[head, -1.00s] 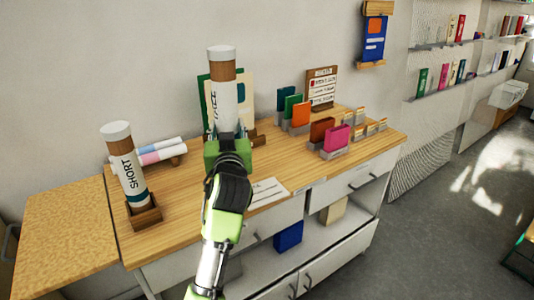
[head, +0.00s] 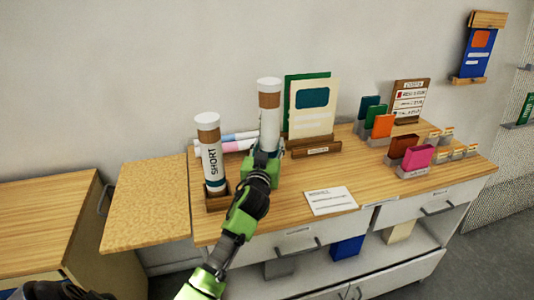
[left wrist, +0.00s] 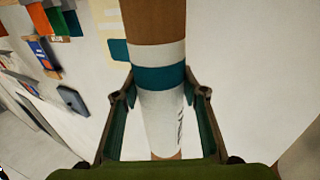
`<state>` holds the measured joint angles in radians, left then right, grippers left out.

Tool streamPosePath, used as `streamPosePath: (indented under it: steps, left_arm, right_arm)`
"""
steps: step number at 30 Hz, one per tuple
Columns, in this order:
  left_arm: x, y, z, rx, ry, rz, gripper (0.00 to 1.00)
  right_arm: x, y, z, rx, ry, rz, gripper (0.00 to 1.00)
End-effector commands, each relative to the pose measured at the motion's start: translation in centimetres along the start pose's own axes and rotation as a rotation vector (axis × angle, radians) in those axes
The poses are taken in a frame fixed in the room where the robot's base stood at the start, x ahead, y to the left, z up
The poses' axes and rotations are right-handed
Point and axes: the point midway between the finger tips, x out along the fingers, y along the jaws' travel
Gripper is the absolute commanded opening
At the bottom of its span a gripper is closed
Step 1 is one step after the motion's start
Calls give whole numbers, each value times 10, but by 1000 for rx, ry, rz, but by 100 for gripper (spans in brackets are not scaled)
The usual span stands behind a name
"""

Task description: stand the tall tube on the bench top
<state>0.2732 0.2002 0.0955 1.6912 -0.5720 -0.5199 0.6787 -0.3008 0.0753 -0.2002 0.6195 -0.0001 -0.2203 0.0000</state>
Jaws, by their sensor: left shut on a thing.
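The tall tube (head: 269,110), brown with white bands and a white cap, is upright in my left gripper (head: 263,160). In the left wrist view the tube (left wrist: 160,80), with a teal band, passes between the two fingers (left wrist: 158,110), which are shut on it. Its lower end is hidden behind the gripper in the head view, so I cannot tell if it touches the wooden bench top (head: 285,205). The short tube (head: 211,150), marked SHORT, stands in a wooden holder (head: 215,205) just left of my gripper.
Rolled papers (head: 237,145) lie behind the tubes. A cream card (head: 313,105) stands in a wooden stand behind and right of my gripper. A white card (head: 330,200) lies near the front edge. Coloured cards in holders fill the right side. A speckled side panel (head: 150,200) adjoins at left.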

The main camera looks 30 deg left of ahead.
Motion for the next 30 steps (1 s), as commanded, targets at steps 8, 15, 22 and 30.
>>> streamPosePath:
  steps: [8,15,22,30]
  left_arm:
    - [3,-8,34,1,-3,-1,15]
    - [3,-8,40,1,1,0,15]
    - [3,-8,43,1,0,0,45]
    - [3,-7,42,1,-1,0,56]
  right_arm:
    - [-5,2,-2,-1,2,2,39]
    - [-5,4,-1,-2,2,4,39]
    - [-2,6,-1,-3,1,7,39]
    - [-3,6,-1,-2,1,7,39]
